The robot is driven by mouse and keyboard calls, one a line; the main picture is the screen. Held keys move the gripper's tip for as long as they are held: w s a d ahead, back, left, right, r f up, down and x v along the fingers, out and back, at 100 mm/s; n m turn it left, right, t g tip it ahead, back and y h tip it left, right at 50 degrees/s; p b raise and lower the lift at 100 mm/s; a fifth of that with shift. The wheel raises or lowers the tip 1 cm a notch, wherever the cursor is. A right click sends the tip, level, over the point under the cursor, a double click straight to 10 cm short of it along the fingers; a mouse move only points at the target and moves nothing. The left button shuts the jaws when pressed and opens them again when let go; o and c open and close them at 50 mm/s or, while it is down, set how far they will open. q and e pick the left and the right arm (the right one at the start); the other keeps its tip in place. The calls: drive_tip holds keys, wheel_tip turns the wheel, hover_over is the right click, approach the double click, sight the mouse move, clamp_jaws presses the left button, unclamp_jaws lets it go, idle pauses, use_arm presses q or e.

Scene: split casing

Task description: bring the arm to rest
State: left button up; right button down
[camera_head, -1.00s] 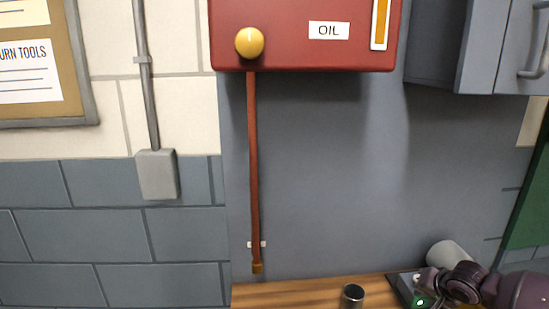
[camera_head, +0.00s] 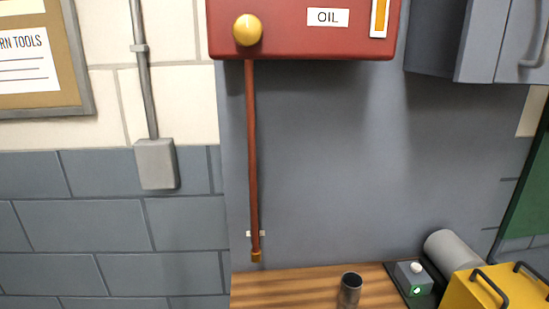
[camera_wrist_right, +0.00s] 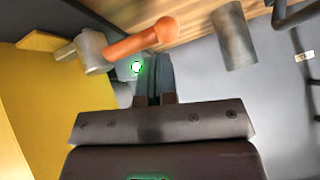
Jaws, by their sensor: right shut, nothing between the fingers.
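My right gripper (camera_wrist_right: 153,88) shows in the right wrist view with its two fingers together and nothing between them. A small grey box with a green light (camera_head: 415,280) stands on the bench in the head view; the green light (camera_wrist_right: 136,66) also shows just left of the fingertips in the wrist view. I cannot tell whether the fingers touch anything. No arm or gripper of mine is in the head view now, and my left gripper is in neither current view.
A wooden bench (camera_head: 290,288) carries a dark metal cup (camera_head: 350,291). A grey cylinder (camera_head: 452,252) and a yellow box (camera_head: 482,295) with dark handles stand at right. A red oil tank (camera_head: 300,35) hangs above. An orange-handled tool (camera_wrist_right: 145,40) shows in the wrist view.

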drive_tip(key=s+d+n, duration=0.1)
drive_tip(key=s+d, duration=0.1)
drive_tip(key=s, duration=0.1)
drive_tip(key=s+d+f+n+h, duration=0.1)
drive_tip(key=s+d+n, duration=0.1)
drive_tip(key=s, duration=0.1)
drive_tip(key=s+d+n, duration=0.1)
drive_tip(key=s, duration=0.2)
drive_tip(key=shift+s+d+f+n+t, duration=0.25)
drive_tip(key=shift+s+d+n+t, duration=0.05)
drive_tip(key=shift+s+d+t, duration=0.1)
drive_tip(key=s+d+r+n+h, duration=0.2)
drive_tip(key=s+d+n, duration=0.4)
drive_tip(key=s, duration=0.4)
use_arm(q)
drive_tip(key=shift+b+x, duration=0.85)
drive_tip(key=shift+b, duration=0.65)
use_arm(e)
drive_tip(key=w+a+f+m+t, duration=0.1)
drive_tip(key=a+f+m, duration=0.2)
drive_tip(key=a, duration=0.8)
drive_tip(key=a+f+m+t, duration=0.1)
drive_tip(key=a+f+m, duration=0.3)
drive_tip(key=a, duration=0.7)
drive_tip(key=shift+w+f+m+y, duration=0.3)
drive_tip(key=shift+w+m+y, duration=0.1)
drive_tip(key=shift+m, duration=0.6)
use_arm(q)
drive_tip(key=shift+s+f, duration=0.1)
drive_tip(key=shift+f, duration=0.1)
